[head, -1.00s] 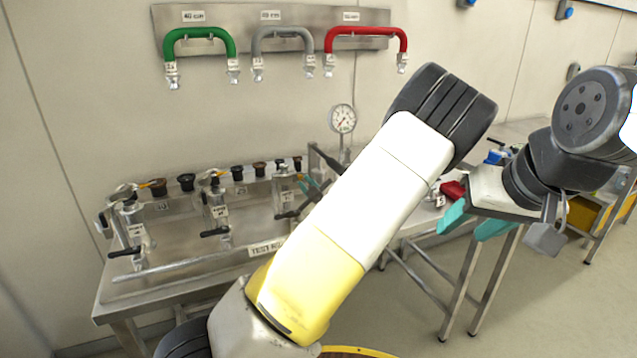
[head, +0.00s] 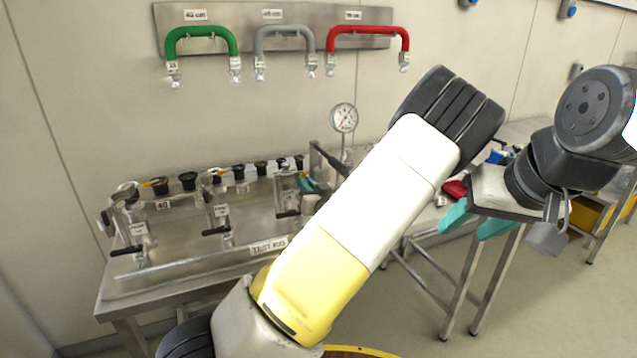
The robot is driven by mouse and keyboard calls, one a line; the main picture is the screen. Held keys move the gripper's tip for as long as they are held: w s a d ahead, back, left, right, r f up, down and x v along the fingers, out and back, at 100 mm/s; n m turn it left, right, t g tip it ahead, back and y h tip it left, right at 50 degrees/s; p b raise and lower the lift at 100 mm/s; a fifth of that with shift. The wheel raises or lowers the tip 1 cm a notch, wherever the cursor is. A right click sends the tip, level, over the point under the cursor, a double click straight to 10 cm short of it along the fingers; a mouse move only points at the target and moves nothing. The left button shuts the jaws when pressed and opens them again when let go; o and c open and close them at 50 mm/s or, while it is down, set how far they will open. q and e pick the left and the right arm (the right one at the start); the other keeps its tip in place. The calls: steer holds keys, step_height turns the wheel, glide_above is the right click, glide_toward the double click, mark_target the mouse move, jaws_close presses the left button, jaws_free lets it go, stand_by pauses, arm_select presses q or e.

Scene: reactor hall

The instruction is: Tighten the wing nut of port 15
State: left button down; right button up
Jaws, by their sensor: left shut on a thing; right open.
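The test rig (head: 170,268) is a steel bench with several port assemblies; their small labels are too blurred to tell which is port 15. The right-hand port assembly (head: 287,190) stands beside my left gripper (head: 308,184). Only teal fingertips of that gripper show past my large white and yellow forearm. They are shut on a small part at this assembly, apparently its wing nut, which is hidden. My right gripper (head: 481,222) is open and empty, right of the bench, with two teal fingers apart and pointing down.
Green (head: 202,40), grey (head: 285,42) and red (head: 368,38) hose loops hang on the wall panel. A pressure gauge (head: 344,118) stands behind the rig. A red object (head: 455,190) lies on the side table. My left forearm covers the rig's right end.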

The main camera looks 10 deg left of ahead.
arm_select(q)
steer(key=shift+m, duration=0.4)
steer(key=c, duration=1.5)
jaws_free()
